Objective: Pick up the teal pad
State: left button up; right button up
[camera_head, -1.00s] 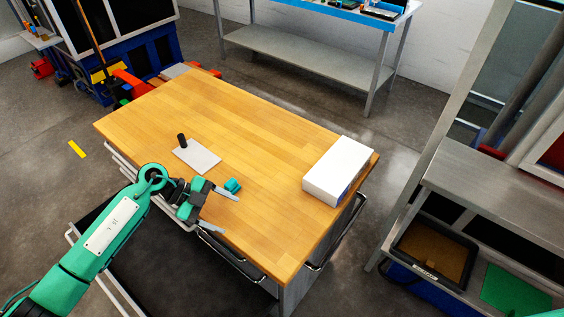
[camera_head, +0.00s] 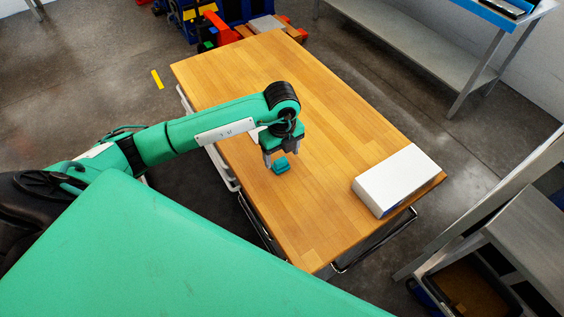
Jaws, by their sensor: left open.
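The small teal pad (camera_head: 281,166) lies on the wooden tabletop (camera_head: 330,130), near the table's left long edge. My left gripper (camera_head: 280,157) points down at the pad, with its fingers apart and nothing held between them. One finger shows to the left of the pad in the picture; the other is harder to make out. I cannot tell whether the fingertips are level with the pad or just above it. My right gripper is out of view.
A white box (camera_head: 397,180) sits at the table's right end. A white plate (camera_head: 257,134) is mostly hidden behind my left arm. The tabletop between the pad and the box is clear. A metal shelf unit (camera_head: 530,225) stands at the right.

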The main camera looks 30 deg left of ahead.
aim_at(282, 161)
pick_arm(q)
jog(key=shift+a+f+p, duration=0.1)
jog(key=shift+f+p, duration=0.2)
jog(key=shift+f, duration=0.2)
jog(key=f, duration=0.1)
jog(key=f+p, duration=0.1)
jog(key=f, duration=0.1)
jog(key=shift+w+a+f, duration=0.1)
jog(key=shift+w+f, duration=0.15)
jog(key=shift+f, duration=0.6)
jog(key=c, duration=1.1)
